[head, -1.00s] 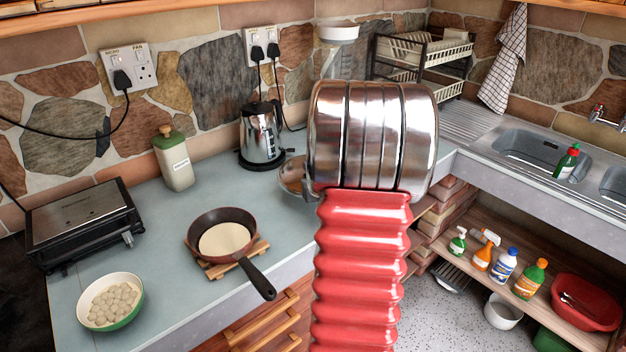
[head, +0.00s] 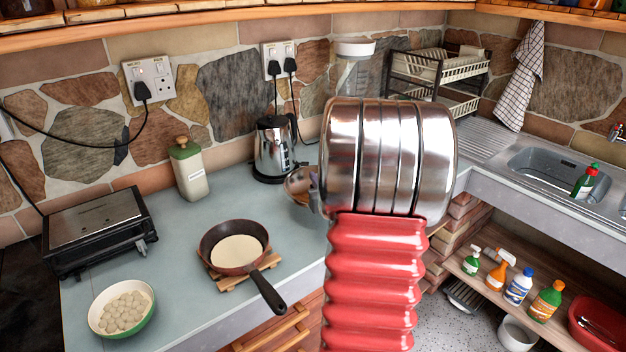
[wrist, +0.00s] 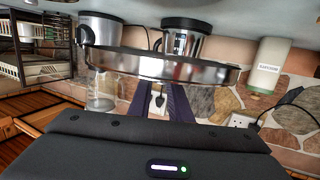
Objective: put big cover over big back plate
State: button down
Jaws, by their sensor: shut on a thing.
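A round, shiny metal cover (wrist: 200,72) spans the middle of the wrist view, where the scene appears upside down. I take it for the big cover. My gripper (wrist: 168,88) is shut on its edge with dark fingers. In the head view, part of a shiny round thing (head: 300,183), likely the same cover, shows left of my arm, above the counter. The rest of it and my gripper are hidden behind my arm there. I cannot make out the big back plate in either view.
The counter (head: 185,225) holds a kettle (head: 275,150), a canister (head: 189,170), a frying pan (head: 235,245) on a wooden trivet, a bowl (head: 122,308) and a black grill (head: 98,230). A dish rack (head: 435,75) and sink (head: 545,165) are at right.

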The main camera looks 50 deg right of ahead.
jog(key=w+a+r+n+t+y, duration=0.1)
jog(key=w+a+n+y, duration=0.2)
jog(key=w+a, duration=0.65)
jog(key=w+a+r+n+t+y, duration=0.15)
jog(key=w+a+y, duration=0.35)
jog(key=a, duration=0.8)
jog(key=w+a+n+y, duration=0.2)
jog(key=a, duration=1)
jog(key=w+a+n+y, duration=0.3)
jog(key=a, duration=1)
jog(key=shift+a+r+g+y, duration=0.2)
jog(key=shift+r+g+y, duration=0.1)
jog(key=shift+r+g, duration=0.1)
jog(key=shift+w+n, duration=0.1)
jog(key=shift+n, duration=0.15)
